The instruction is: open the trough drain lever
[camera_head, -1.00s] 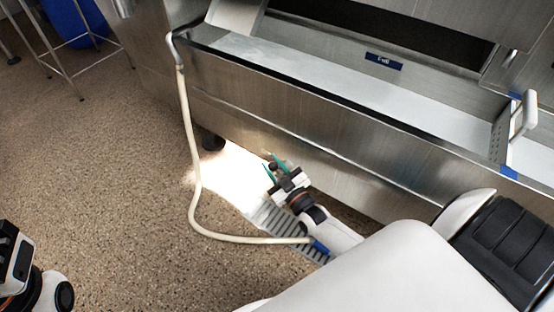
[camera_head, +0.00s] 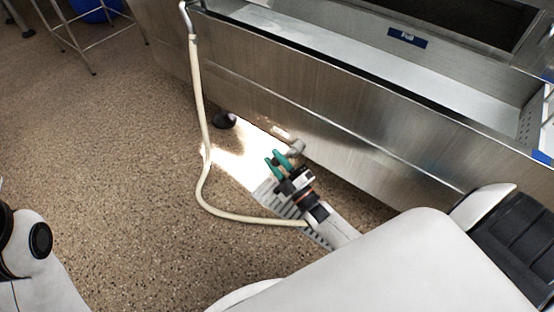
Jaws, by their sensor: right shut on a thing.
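The steel trough (camera_head: 330,125) runs across the upper right. Under its front edge a grey drain fitting (camera_head: 297,147) shows, with a small pale lever-like part (camera_head: 281,132) just above and left of it. My right gripper (camera_head: 275,159) has green fingertips and reaches up from the floor grate beside the fitting. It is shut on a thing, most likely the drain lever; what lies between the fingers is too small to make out. Of my left arm only white and black links show at the left edge; its gripper is out of view.
A pale hose (camera_head: 199,100) hangs from the trough's left corner and curves over the floor to the grate (camera_head: 268,190). A dark trough foot (camera_head: 225,121) stands left of the fitting. A metal stand (camera_head: 72,35) and a blue bin (camera_head: 100,12) are at upper left. The speckled floor on the left is clear.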

